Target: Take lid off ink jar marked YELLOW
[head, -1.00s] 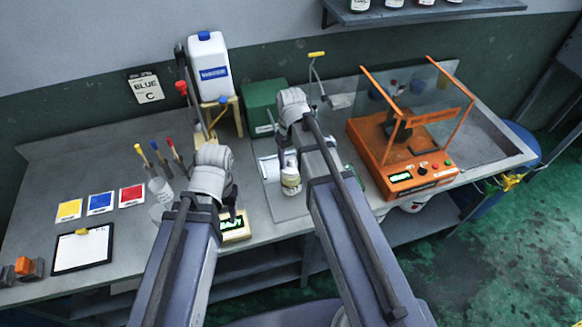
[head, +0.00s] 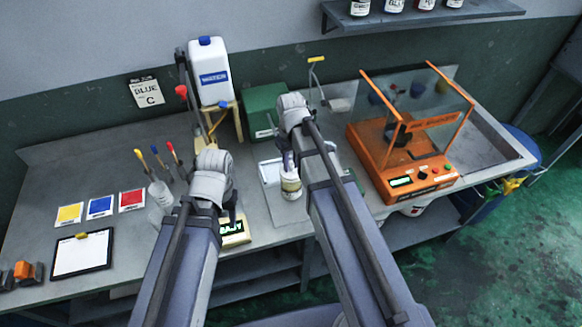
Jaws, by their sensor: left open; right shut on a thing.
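A small ink jar (head: 291,188) with a pale label and a yellowish band stands upright over the grey mat in front of the green box. Its label text is too small to read. My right gripper (head: 288,166) is at the top of this jar, shut on it from above; I cannot tell whether the fingers grip the lid or the body. My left gripper (head: 232,212) is open and empty, low over the small yellow device with a lit display (head: 235,233), left of the jar. Its fingertips are partly hidden by my arm.
An orange machine (head: 420,180) with a clear guard stands right. A white jug (head: 208,75) on a stand and a green box (head: 263,108) are behind. Brushes in a cup (head: 160,192), colour cards (head: 100,206) and a clipboard (head: 82,254) lie left. Jars stand on the wall shelf (head: 430,14).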

